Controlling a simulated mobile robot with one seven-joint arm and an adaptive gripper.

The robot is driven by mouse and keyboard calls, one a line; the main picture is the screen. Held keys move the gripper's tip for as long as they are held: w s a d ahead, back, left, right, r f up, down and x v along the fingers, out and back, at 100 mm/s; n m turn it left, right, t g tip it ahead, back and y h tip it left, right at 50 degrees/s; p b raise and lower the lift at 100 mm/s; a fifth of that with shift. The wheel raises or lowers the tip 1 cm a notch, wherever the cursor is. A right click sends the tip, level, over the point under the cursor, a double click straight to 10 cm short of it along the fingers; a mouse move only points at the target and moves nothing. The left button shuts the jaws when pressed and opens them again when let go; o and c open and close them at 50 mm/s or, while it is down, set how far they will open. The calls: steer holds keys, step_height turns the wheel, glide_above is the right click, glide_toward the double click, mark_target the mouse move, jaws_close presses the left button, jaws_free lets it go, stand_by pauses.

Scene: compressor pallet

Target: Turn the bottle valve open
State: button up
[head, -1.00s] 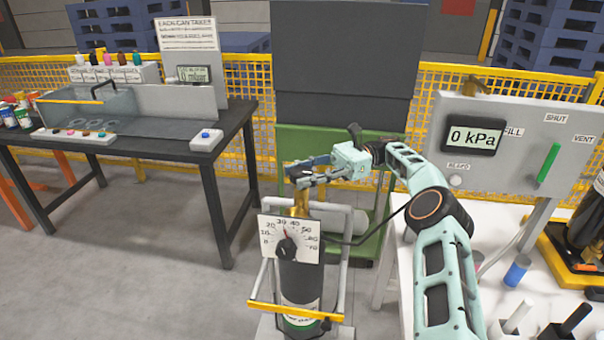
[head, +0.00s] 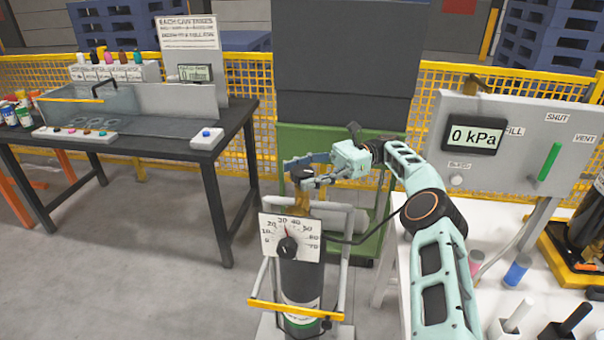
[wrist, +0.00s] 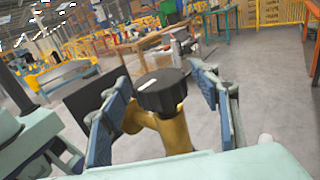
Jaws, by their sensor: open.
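The bottle (head: 301,284) is a dark grey cylinder standing upright in a wheeled frame, with a brass valve body (head: 301,204) on top. The black valve knob (head: 303,173) sits on the brass; in the wrist view the knob (wrist: 163,91) shows a white mark on top. My gripper (head: 307,171) is at the valve, with its blue-padded fingers open. In the wrist view my gripper (wrist: 163,98) has one finger on each side of the knob, with gaps visible on both sides. A dial gauge (head: 291,238) on the bottle has its needle near 30.
A grey panel (head: 520,110) at right reads 0 kPa and has a green lever (head: 549,162). A black table (head: 150,150) with a water tank stands at left. A green cabinet (head: 330,150) is behind my gripper. A white table holds small parts at lower right.

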mark_target(302, 170)
step_height(302, 170, up, 10)
steer(key=shift+f, duration=0.1)
stand_by(0.5)
steer(key=shift+a, duration=0.1)
